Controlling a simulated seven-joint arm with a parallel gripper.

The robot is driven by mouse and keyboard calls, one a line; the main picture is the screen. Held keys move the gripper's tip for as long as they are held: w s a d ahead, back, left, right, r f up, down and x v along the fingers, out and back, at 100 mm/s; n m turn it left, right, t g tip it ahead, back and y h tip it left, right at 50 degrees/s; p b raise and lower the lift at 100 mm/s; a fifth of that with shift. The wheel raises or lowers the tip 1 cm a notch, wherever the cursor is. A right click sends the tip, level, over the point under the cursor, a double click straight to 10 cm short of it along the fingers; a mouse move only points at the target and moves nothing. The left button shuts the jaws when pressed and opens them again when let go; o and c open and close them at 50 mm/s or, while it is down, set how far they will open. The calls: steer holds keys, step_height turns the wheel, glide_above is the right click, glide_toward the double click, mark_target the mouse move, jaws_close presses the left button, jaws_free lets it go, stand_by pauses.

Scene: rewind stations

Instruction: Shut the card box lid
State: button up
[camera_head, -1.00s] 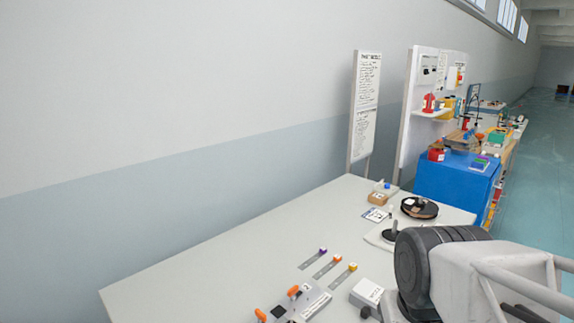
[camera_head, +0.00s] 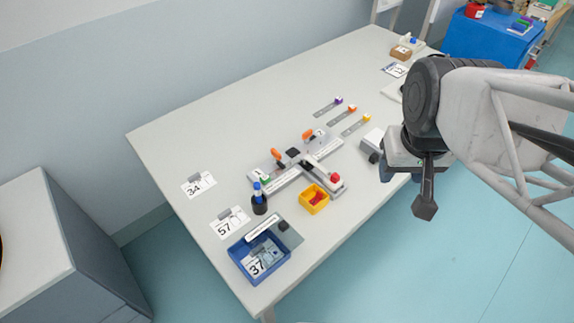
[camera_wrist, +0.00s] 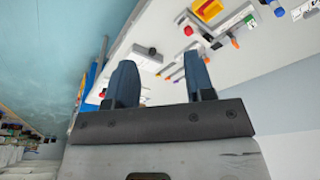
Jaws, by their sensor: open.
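In the head view, a blue open-topped box (camera_head: 236,256) stands at the near left corner of the table. Cards, one marked 37 (camera_head: 256,267), show inside it, so its top is not covered. A grey plate (camera_head: 291,238) with a dark knob (camera_head: 284,226) and a white label strip (camera_head: 262,228) lies at the box's far right side. It looks like the slid-back lid. My gripper (camera_wrist: 160,80) is open and empty, its two dark blue fingers apart. In the head view my arm is at the right, well away from the box. I cannot make out the box in the wrist view.
A yellow bin (camera_head: 314,207), a dark cup with a blue-topped bottle (camera_head: 259,203) and a grey cross-shaped fixture (camera_head: 327,150) stand between my arm and the box. Number cards 34 (camera_head: 198,186) and 57 (camera_head: 229,223) lie left. The table's far left is clear.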

steer(key=w+a+f+n+g, duration=0.1)
steer(key=w+a+f+n, duration=0.35)
steer(key=a+f, duration=0.55)
steer(key=n+g, duration=0.1)
steer(key=n, duration=0.3)
glide_above(283, 223)
step_height(283, 223, down, 8)
steer(key=shift+r, duration=0.1)
steer(key=shift+f, duration=3.95)
jaws_close()
